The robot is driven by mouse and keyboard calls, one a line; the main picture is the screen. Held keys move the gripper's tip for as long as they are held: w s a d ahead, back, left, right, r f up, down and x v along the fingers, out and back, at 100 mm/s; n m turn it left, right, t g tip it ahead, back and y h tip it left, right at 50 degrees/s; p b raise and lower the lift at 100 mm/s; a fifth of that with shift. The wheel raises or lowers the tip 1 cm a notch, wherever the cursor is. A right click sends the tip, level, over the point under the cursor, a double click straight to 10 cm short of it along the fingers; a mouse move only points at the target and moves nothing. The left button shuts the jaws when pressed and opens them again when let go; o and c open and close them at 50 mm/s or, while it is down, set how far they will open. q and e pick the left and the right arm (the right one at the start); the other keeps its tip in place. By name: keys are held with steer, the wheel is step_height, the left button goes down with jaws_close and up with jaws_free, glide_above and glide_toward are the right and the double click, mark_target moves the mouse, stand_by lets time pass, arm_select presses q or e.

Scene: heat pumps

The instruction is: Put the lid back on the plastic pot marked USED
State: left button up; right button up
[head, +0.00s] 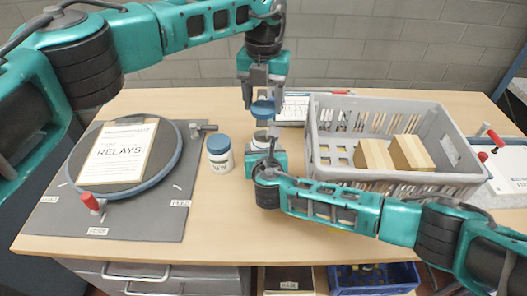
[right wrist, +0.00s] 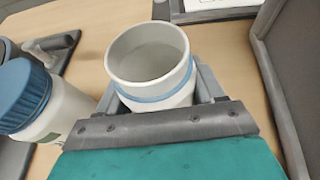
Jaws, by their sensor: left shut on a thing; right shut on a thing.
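In the head view my left gripper (head: 262,97) points down and is shut on a blue lid (head: 263,109). The lid is above an open white pot (head: 262,139), apart from it by a small gap. My right gripper (head: 264,150) is shut on this pot. In the right wrist view the pot (right wrist: 150,58) has an open top, a pale inside and a blue band round its body. Its label is hidden. A second white pot marked NEW (head: 219,163), with its blue lid on, stands to the left; it also shows in the right wrist view (right wrist: 32,102).
A grey crate (head: 400,180) with wooden blocks (head: 392,153) stands close to the right of the pot. At left, a grey board (head: 150,220) carries a round plate with a RELAYS sheet (head: 118,152). Bare table lies in front of the NEW pot.

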steer(key=c, duration=0.6)
arm_select(q)
steer(key=shift+f, duration=2.5)
steer(key=shift+f, duration=0.85)
steer(key=shift+f, duration=0.55)
arm_select(e)
jaws_close()
arm_select(q)
steer(key=m, duration=0.5)
steer(key=shift+m, duration=0.4)
steer(key=m, duration=0.7)
